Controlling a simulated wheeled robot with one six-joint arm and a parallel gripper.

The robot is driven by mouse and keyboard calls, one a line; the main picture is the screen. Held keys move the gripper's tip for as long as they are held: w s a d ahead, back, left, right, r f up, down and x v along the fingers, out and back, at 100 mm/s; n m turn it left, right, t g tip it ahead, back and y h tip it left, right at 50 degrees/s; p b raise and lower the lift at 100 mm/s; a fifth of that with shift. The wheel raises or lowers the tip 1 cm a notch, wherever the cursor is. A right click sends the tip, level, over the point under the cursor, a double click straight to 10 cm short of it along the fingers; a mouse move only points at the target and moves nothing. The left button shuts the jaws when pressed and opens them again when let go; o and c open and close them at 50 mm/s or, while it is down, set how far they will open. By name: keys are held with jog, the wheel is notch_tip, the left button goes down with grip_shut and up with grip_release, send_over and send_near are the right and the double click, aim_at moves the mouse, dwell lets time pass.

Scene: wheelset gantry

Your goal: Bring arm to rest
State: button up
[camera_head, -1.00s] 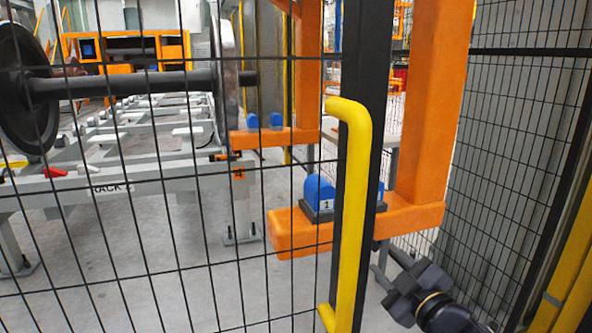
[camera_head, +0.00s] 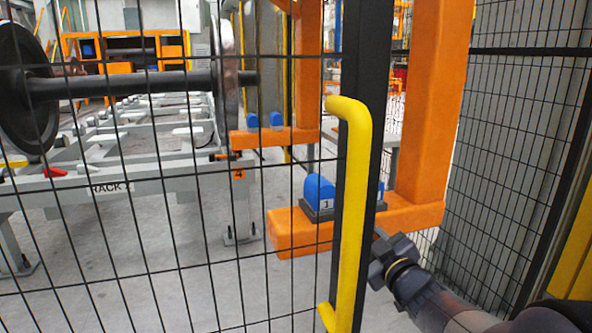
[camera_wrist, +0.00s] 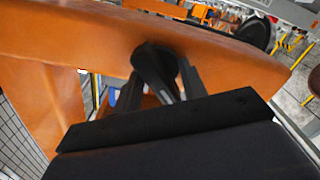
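My arm comes in from the lower right in the head view, behind the mesh door's yellow handle. Its dark gripper (camera_head: 381,240) is just below the orange beam (camera_head: 290,232), close to the door's black frame post. In the wrist view, my gripper (camera_wrist: 158,78) points at a broad orange surface that fills much of the picture. Two dark finger-like parts stand apart there, with a dark rounded shape between them. I cannot tell whether that shape is held. The fingertips are too small and partly covered in the head view.
The mesh door (camera_head: 215,250) with its yellow handle (camera_head: 352,200) stands close in front. A blue block marked 1 (camera_head: 319,190) sits on the orange beam. A wheelset (camera_head: 130,84) rests over the grey rack (camera_head: 150,178) at left. Mesh fence (camera_head: 515,150) closes the right side.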

jog(key=m+p, duration=0.2)
jog(key=m, duration=0.2)
jog(key=shift+r, duration=0.2)
jog(key=shift+d+f+m+p, duration=0.1)
jog(key=shift+f+m+p, duration=0.05)
jog(key=shift+m+p, duration=0.35)
